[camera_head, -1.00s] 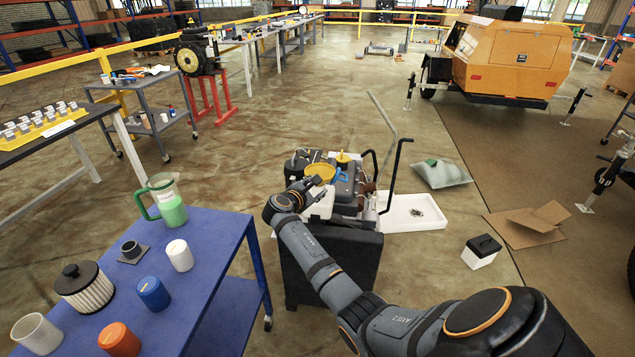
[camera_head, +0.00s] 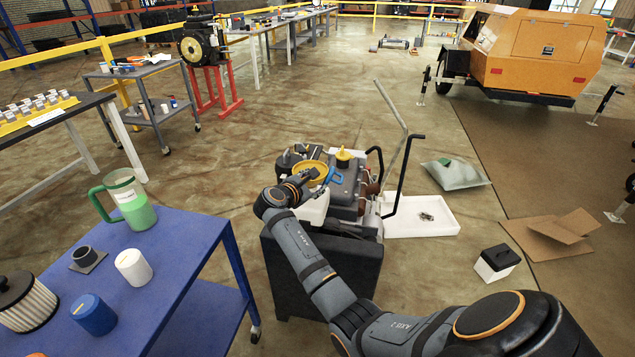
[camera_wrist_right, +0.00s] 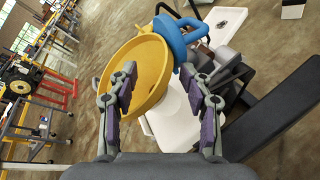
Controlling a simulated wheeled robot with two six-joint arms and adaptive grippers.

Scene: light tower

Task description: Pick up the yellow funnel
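The yellow funnel (camera_head: 312,168) sits on the small engine unit in the middle of the head view, its wide rim partly hidden by my right gripper. My right gripper (camera_head: 298,186) is at its near left side. In the right wrist view the funnel (camera_wrist_right: 143,66) lies just beyond the spread fingers of the gripper (camera_wrist_right: 158,76). One finger overlaps the funnel's left part, the other stands to the right of its rim by a blue handle (camera_wrist_right: 186,38). The fingers are apart; contact with the funnel cannot be told. My left gripper is not in view.
The engine unit (camera_head: 346,188) is crowded, with a dark handle bar (camera_head: 402,175) on its right. A black box-like block (camera_head: 325,262) stands in front. A blue table (camera_head: 185,245) with a green jug (camera_head: 130,203) is at the left. A white tray (camera_head: 440,230) lies to the right.

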